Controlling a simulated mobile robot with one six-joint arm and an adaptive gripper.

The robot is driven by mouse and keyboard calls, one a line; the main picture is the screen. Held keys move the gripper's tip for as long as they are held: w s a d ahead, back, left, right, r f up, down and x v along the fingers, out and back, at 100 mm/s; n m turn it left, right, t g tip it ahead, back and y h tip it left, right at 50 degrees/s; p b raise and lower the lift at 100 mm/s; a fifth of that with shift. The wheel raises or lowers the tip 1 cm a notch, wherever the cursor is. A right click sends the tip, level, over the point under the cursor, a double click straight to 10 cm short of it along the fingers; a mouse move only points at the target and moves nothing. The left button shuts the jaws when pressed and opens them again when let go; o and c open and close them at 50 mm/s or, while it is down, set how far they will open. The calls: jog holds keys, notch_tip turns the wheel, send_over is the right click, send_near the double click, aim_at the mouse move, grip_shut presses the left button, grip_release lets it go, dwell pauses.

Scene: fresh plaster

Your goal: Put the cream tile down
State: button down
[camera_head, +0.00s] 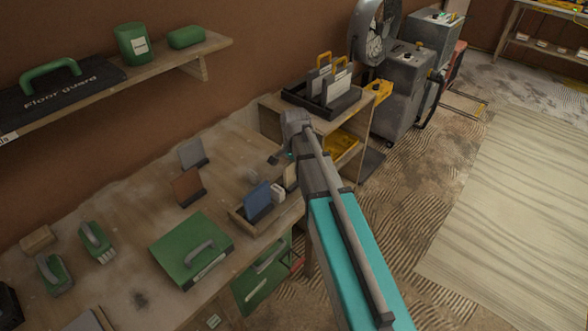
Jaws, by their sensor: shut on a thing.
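My gripper (287,158) is over the right part of the workbench, largely hidden by my own arm. It is shut on the cream tile (291,177), of which only a narrow pale strip shows beside the arm. The tile is just behind the right end of a wooden tray (240,221). I cannot tell whether its lower edge touches anything. A blue tile (258,199) stands in the tray, with small white blocks (278,193) beside it. A brown tile (187,186) and a grey tile (192,152) stand in dark holders to the left.
A green case (191,249) and green-handled tools (96,239) occupy the front left of the workbench (140,215). A dark caddy (320,102) sits on the shelf unit behind my arm. A wall shelf (215,42) overhangs at upper left. Bare bench lies around the tile holders.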

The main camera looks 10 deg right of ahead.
jog(key=shift+f, duration=0.2)
jog(key=c, duration=0.6)
grip_release()
jog(key=shift+c, duration=0.2)
jog(key=shift+r, duration=0.25)
notch_tip(320, 180, up, 12)
jog(key=p, duration=1.2)
jog(key=s+n, duration=1)
jog(key=s, duration=0.6)
jog(key=shift+n, duration=0.4)
